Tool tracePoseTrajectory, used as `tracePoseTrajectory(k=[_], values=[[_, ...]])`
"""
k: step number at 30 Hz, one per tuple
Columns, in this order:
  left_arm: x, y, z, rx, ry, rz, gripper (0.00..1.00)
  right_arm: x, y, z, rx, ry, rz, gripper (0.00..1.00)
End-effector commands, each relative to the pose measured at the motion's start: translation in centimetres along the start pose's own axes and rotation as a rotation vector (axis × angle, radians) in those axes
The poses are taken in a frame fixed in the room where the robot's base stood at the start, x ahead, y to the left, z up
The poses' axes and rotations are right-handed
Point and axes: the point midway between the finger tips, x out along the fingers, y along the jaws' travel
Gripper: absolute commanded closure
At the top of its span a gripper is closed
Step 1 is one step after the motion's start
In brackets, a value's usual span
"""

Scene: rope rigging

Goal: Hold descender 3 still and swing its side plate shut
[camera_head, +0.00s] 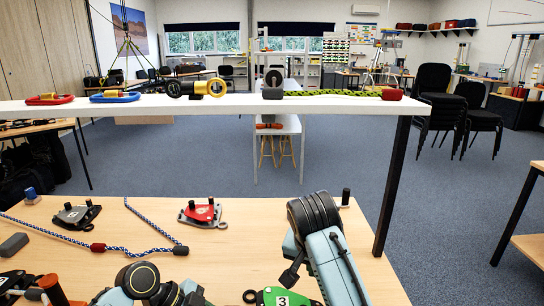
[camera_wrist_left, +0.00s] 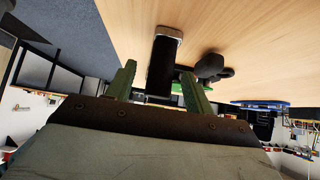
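Descender 3 (camera_head: 278,296) is green with a white label reading 3. It lies at the bottom edge of the head view, partly cut off, with a black knob on its left. I cannot tell how its side plate stands. In the left wrist view my left gripper (camera_wrist_left: 158,86) has its two greenish fingers apart. A black cylinder with a silvery end (camera_wrist_left: 162,62) shows between them; I cannot tell whether they touch it. A green part (camera_wrist_left: 180,87), seemingly of descender 3, shows just beyond the fingers. My right gripper is not in view.
A red descender (camera_head: 203,214) and a grey one (camera_head: 76,215) lie on the wooden table (camera_head: 245,245). A blue-white rope (camera_head: 150,222) runs between them. A raised white shelf (camera_head: 240,105) holding hardware crosses behind, with a dark post (camera_head: 392,190) at right.

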Motion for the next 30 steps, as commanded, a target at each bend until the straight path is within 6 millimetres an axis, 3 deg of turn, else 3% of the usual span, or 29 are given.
tracePoseTrajectory(k=[8,30], values=[[-0.1,0.0,0.0,0.000,0.000,0.000,0.48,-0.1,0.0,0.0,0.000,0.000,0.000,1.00],[-4.5,0.0,-0.1,0.000,0.000,0.000,0.48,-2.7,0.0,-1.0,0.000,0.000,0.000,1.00]])
